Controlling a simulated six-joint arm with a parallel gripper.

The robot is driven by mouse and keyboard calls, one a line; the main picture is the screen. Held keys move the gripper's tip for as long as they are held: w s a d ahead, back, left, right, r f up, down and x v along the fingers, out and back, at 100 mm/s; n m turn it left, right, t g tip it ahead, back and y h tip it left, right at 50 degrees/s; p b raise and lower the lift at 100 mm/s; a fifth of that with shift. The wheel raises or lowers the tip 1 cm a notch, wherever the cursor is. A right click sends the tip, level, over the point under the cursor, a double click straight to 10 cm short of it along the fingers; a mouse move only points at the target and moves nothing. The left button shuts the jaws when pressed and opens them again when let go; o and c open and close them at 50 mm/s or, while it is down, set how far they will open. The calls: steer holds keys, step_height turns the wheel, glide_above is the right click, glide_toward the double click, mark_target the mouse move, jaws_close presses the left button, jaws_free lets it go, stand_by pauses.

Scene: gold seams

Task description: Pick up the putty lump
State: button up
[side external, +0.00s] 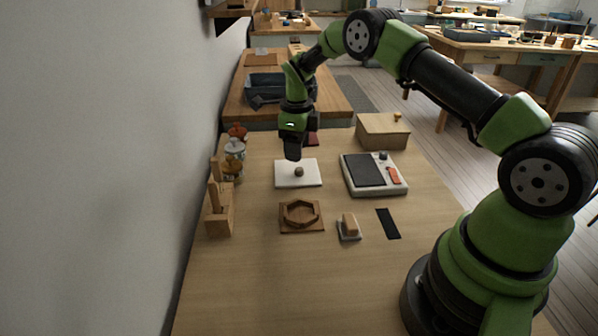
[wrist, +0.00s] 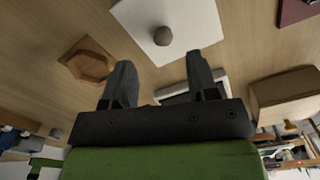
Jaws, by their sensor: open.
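The putty lump (side external: 299,171) is a small round grey-brown ball resting on a white square tile (side external: 283,181) on the table. In the wrist view the lump (wrist: 163,36) sits on the tile (wrist: 204,20), beyond my fingertips. My gripper (side external: 293,155) is above the tile's back edge, near the lump and apart from it. In the wrist view my gripper (wrist: 160,62) has its two dark fingers spread, with nothing held between them.
A wooden hexagonal tray (side external: 302,228) and a small block on a grey base (side external: 348,235) lie in front. A scale-like device (side external: 372,190) and a wooden box (side external: 384,135) stand right. Jars (side external: 233,165) and a wooden stand (side external: 219,219) line the left. The front table is clear.

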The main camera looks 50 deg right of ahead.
mark_target(299, 169)
steer(key=f, duration=0.6)
steer(key=shift+s+d, duration=0.1)
steer(key=shift+d, duration=0.1)
steer(key=shift+r, duration=0.1)
steer(key=shift+c, duration=0.4)
jaws_close()
